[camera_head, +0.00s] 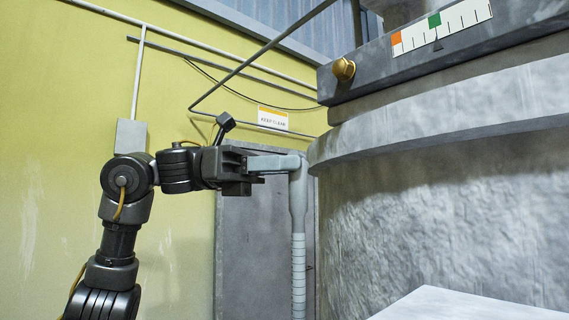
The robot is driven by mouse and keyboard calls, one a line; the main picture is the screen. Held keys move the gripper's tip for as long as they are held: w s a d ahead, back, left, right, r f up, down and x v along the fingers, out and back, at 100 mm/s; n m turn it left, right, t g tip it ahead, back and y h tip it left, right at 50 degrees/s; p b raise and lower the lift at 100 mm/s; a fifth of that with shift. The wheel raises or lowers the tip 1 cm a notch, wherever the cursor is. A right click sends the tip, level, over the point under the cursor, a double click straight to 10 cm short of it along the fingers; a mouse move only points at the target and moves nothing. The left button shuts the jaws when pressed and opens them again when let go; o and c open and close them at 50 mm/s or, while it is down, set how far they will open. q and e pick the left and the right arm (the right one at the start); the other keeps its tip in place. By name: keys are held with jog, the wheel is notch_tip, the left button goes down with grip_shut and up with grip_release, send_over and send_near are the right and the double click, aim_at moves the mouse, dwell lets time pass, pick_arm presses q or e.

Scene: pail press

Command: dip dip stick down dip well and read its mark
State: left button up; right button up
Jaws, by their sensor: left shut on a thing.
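My left gripper (256,164) is shut on the pale grey side handle of the dip stick (298,250). The stick hangs upright just left of the big metal vessel, with several bands along its lower shaft. Its lower end runs out of the bottom of the view, so its tip is hidden. I cannot make out the dip well. The marks on the stick are too small to read here. My right gripper is not in view.
The large round grey vessel (440,220) fills the right side, with a brass knob (343,69) and a coloured scale (440,28) above. A grey panel (245,250) stands behind the stick. Pipes and a sign (272,118) are on the yellow wall. A pale ledge (470,306) is at lower right.

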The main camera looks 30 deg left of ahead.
aim_at(292, 308)
pick_arm(q)
jog(key=shift+f+b, duration=7.1)
jog(key=shift+f, duration=2.75)
jog(key=shift+r, duration=0.1)
